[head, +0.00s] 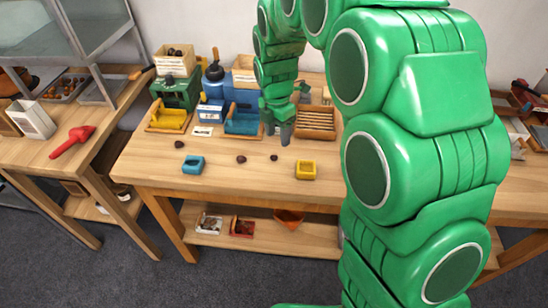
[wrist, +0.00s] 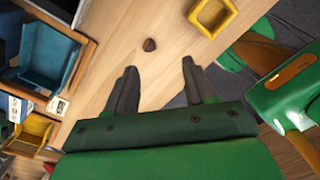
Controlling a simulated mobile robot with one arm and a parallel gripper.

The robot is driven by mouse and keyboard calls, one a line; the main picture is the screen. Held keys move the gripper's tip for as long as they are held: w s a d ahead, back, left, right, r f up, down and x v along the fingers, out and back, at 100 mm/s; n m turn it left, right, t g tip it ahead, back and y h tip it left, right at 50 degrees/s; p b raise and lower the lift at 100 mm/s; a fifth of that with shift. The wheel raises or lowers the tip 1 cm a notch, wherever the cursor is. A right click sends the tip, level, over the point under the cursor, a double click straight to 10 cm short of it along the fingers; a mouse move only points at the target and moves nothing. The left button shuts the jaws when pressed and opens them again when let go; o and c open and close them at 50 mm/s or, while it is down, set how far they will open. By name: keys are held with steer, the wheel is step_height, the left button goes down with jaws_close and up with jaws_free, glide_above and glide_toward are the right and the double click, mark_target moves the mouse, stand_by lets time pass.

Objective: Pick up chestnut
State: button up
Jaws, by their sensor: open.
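Small dark brown chestnuts lie on the wooden table (head: 220,176) in the head view: one near the middle (head: 274,157), one a little to its left (head: 241,159), one farther left (head: 179,144). My gripper (head: 277,134) is open and empty, above the table behind the middle chestnut. In the wrist view one chestnut (wrist: 150,45) shows just beyond my open fingertips (wrist: 159,66), apart from them. The green arm hides the right part of the table in the head view.
A small blue box (head: 193,165) and a small yellow box (head: 305,170) stand near the front edge. A yellow tray (head: 168,118), a blue tray (head: 242,124) and a slatted wooden tray (head: 316,123) line the back. The front middle is mostly clear.

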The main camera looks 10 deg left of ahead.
mark_target(273, 156)
steer(key=shift+w+a+f+n, duration=0.6)
steer(key=shift+a+f+n, duration=0.1)
steer(key=shift+a, duration=0.05)
steer(key=shift+s+f, duration=0.15)
steer(key=shift+f, duration=1.75)
steer(key=shift+s+f, duration=0.1)
steer(key=shift+f, duration=1.8)
jaws_close()
